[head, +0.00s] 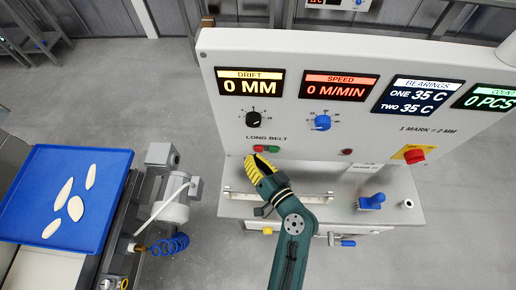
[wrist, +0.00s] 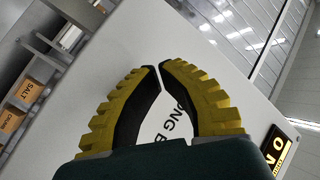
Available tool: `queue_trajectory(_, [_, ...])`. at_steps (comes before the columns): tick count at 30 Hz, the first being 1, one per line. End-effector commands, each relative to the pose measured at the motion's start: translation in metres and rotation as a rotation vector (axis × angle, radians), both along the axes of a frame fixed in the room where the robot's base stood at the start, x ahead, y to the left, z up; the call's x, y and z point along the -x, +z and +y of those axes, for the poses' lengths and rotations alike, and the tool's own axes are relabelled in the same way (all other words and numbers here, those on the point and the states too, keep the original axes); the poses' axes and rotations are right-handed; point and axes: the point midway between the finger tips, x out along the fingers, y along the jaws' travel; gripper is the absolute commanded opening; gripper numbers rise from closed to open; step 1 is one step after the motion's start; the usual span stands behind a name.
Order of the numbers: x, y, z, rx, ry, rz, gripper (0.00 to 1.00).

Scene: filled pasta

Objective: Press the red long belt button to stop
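The red long belt button (head: 259,149) sits on the light grey control panel under the LONG BELT label, beside a green button (head: 273,149). My gripper (head: 252,158), with yellow ribbed fingers, is close to the panel just below the red button. I cannot tell whether it touches the button. In the wrist view its fingertips (wrist: 159,67) meet and hold nothing. Part of the LONG BELT label (wrist: 180,122) shows between the fingers there, and the buttons are hidden. The speed display (head: 338,87) reads 0 M/MIN.
A black knob (head: 253,119) and a blue knob (head: 322,122) sit above the button row. A red knob on a yellow plate (head: 414,155) is at the right. A blue tray (head: 110,163) with several pale pieces lies at the left. A motor (head: 170,195) stands between.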

Motion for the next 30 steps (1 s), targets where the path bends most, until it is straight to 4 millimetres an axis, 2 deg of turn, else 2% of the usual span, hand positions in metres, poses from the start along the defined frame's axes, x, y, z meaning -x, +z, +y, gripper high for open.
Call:
queue_trajectory(5, [0.004,0.0,0.0,0.0,0.0,0.0,0.0])
queue_trajectory(18, [0.047,0.0,0.003,0.0,0.0,0.002,0.0])
queue_trajectory(30, [0.05,0.0,0.003,0.0,0.001,0.001,0.0])
